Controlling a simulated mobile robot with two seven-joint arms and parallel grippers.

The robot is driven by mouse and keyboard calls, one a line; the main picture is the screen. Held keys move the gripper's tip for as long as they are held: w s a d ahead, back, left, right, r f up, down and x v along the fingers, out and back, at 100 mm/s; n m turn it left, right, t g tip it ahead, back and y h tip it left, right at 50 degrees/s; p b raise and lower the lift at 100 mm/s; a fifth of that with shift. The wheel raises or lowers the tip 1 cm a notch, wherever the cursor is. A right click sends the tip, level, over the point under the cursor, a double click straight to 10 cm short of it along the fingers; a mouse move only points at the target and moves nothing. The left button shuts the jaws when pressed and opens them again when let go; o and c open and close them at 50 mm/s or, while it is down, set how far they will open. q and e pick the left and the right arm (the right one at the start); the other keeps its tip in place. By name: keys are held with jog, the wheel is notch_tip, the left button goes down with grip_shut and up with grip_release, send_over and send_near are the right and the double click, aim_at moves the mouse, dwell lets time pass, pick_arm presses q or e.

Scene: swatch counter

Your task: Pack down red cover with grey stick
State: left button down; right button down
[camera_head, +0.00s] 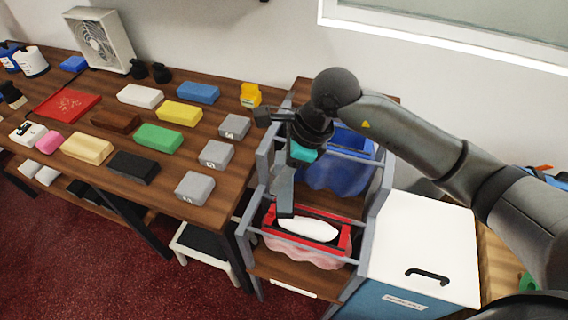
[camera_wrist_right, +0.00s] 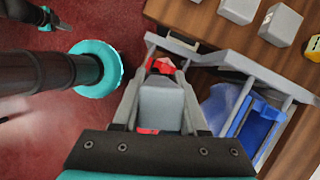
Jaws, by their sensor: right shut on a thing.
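My right gripper (camera_wrist_right: 160,90) is shut on the grey stick (camera_wrist_right: 161,108), which shows between its fingers in the right wrist view. In the head view the grey stick (camera_head: 285,192) hangs down below my right wrist, and its lower end overlaps the back left part of the red cover (camera_head: 345,240). I cannot tell whether they touch. The red cover looks like a frame around a white piece (camera_head: 308,229), over a pink bag (camera_head: 310,252) in the front bay of a grey rack. In the right wrist view the cover is largely hidden behind stick and fingers.
The grey rack (camera_head: 377,215) has bars on both sides and a blue bag (camera_head: 335,176) in its back bay. A white-topped bin (camera_head: 425,240) stands close on the right. The wooden counter on the left holds coloured blocks, grey blocks (camera_head: 194,188) and a fan (camera_head: 98,40).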

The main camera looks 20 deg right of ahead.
jog(key=shift+w+d+f+m+t+h+b, duration=0.15)
jog(key=shift+d+f+m+t+b, duration=0.2)
jog(key=shift+f+m, duration=0.35)
jog(key=shift+w+d+f+m+t+h+b, duration=0.1)
jog(key=shift+f+m+b, duration=0.4)
jog(key=shift+f, duration=0.25)
jog(key=shift+w+d+f+m+t+h+b, duration=0.15)
jog(key=shift+d+f+m+t+b, duration=0.15)
jog(key=shift+f+m, duration=0.4)
jog(key=shift+a, duration=0.1)
jog(key=shift+f, duration=0.15)
jog(key=shift+f+b, duration=4.05)
jog(key=shift+f, duration=0.45)
jog(key=shift+r, duration=0.1)
